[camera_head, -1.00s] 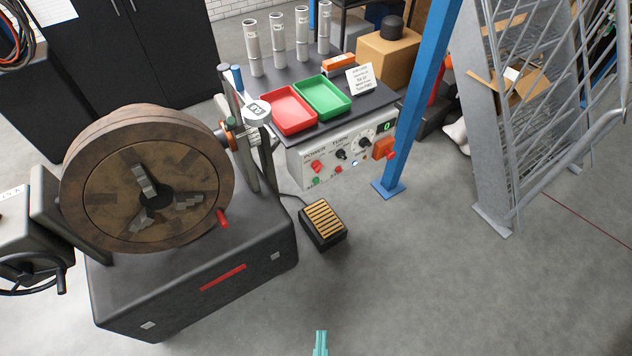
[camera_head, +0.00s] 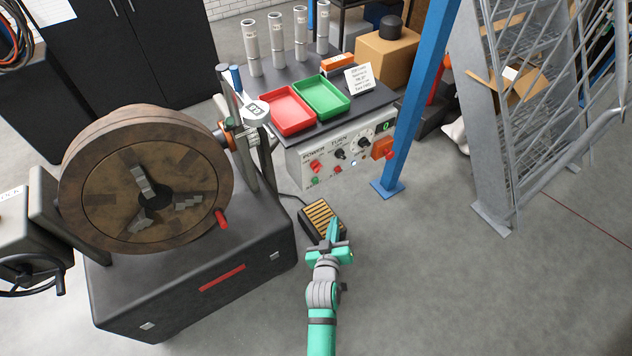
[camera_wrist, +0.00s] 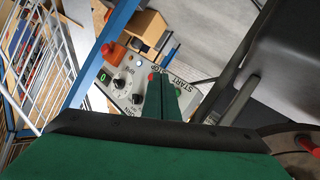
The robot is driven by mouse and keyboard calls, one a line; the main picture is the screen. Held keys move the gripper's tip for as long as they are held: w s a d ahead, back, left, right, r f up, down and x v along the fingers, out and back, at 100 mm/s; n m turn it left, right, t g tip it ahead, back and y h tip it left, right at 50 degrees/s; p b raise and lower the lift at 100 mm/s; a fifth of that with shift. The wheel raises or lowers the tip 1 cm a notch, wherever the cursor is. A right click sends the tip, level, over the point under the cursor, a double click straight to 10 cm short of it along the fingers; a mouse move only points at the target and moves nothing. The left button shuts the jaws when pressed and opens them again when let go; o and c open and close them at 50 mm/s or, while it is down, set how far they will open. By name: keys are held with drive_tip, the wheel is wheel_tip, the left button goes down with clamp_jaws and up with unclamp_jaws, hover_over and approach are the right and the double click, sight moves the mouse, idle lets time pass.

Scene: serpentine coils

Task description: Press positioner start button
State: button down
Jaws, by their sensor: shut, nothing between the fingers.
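The positioner control box (camera_head: 325,152) has a pale front panel with knobs, a red power switch and a green display. The green start button (camera_head: 315,181) is at its lower left, and the red stop button (camera_head: 338,170) is to its right. My gripper (camera_head: 333,224) is shut and empty, in front of and below the panel, over the foot pedal in this view. In the wrist view my gripper (camera_wrist: 163,77) points at the panel, with the green start button (camera_wrist: 178,92) just right of the fingertips, partly hidden. I see no contact with it.
A black foot pedal (camera_head: 318,213) lies on the floor below the panel. The rotary chuck (camera_head: 110,200) on its dark base stands left. A blue post (camera_head: 420,90) stands right of the box, with an orange switch (camera_head: 382,148) beside it. The floor at lower right is clear.

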sight(315, 180)
drive_tip(key=w, duration=0.2)
drive_tip(key=w+r, duration=0.1)
drive_tip(key=w, duration=0.1)
drive_tip(key=shift+w+r, duration=0.1)
drive_tip(key=shift+w, duration=0.2)
drive_tip(key=w+a, duration=0.5)
drive_tip(key=w, duration=0.2)
idle(0.4)
drive_tip(key=shift+w+a, duration=0.1)
drive_tip(key=shift+w, duration=0.05)
idle(1.8)
drive_tip(key=shift+w+a, duration=0.2)
drive_tip(key=shift+w, duration=0.05)
drive_tip(key=shift+w+a, duration=0.25)
drive_tip(key=shift+w, duration=0.15)
idle(1.1)
drive_tip(key=shift+s+d, duration=0.5)
drive_tip(key=shift+s, duration=0.3)
